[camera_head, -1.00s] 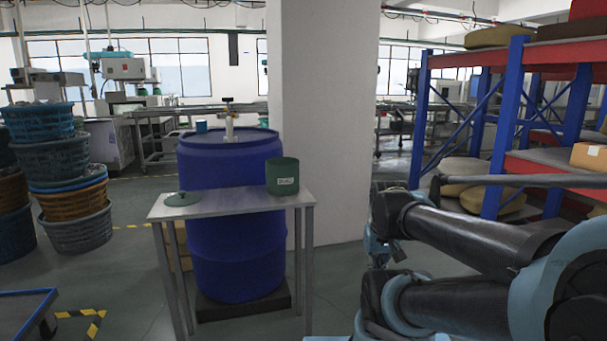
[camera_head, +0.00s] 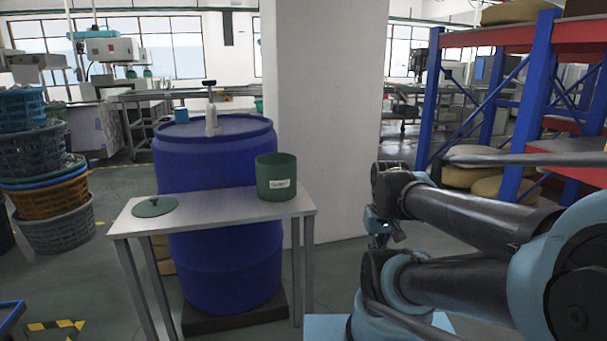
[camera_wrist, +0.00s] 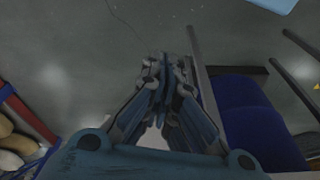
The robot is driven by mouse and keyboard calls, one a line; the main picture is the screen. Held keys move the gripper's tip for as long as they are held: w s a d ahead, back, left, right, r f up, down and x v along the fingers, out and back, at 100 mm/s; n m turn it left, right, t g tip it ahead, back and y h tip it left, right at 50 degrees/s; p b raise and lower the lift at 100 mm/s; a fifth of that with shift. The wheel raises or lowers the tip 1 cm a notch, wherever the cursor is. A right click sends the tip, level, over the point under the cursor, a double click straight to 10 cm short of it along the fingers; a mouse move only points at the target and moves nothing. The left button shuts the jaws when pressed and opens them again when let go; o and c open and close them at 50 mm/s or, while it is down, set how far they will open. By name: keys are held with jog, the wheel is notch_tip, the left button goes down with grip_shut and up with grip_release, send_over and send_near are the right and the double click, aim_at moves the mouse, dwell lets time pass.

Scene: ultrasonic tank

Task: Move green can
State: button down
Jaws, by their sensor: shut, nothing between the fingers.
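The green can (camera_head: 276,178) stands upright near the right end of a small grey metal table (camera_head: 225,205) in the head view. It is open at the top and has a white label on its front. A green lid (camera_head: 155,206) with a small knob lies flat at the table's left end. My gripper (camera_head: 383,240) is to the right of the table, apart from the can and lower than the tabletop. In the wrist view my gripper (camera_wrist: 163,62) points down over bare floor, its fingers together and empty. The can is not seen in the wrist view.
A large blue drum (camera_head: 216,240) stands right behind the table, with a white pillar (camera_head: 325,110) behind it. Blue and red shelving (camera_head: 535,90) is at the right. Stacked baskets (camera_head: 45,190) stand at the left. Floor in front of the pillar is free.

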jog(key=w+a+r+n+g, duration=0.1)
jog(key=w+a+r+n, duration=0.4)
jog(key=w+r+n, duration=0.45)
jog(key=w+a+r+n+g, duration=0.1)
jog(key=w+a+r+n, duration=0.55)
jog(key=w+r, duration=0.6)
jog(key=w+a+f+n, duration=0.1)
jog(key=w+a+n, duration=0.4)
jog(key=w, duration=0.6)
jog(key=shift+s+a+f, duration=0.25)
jog(key=shift+a+f, duration=0.45)
jog(key=shift+f, duration=0.95)
jog(key=shift+s+a+f, duration=0.2)
jog(key=shift+a+f, duration=0.5)
jog(key=shift+f, duration=0.95)
jog(key=shift+s+a+f, duration=0.25)
jog(key=shift+a+f, duration=0.45)
jog(key=shift+f, duration=0.95)
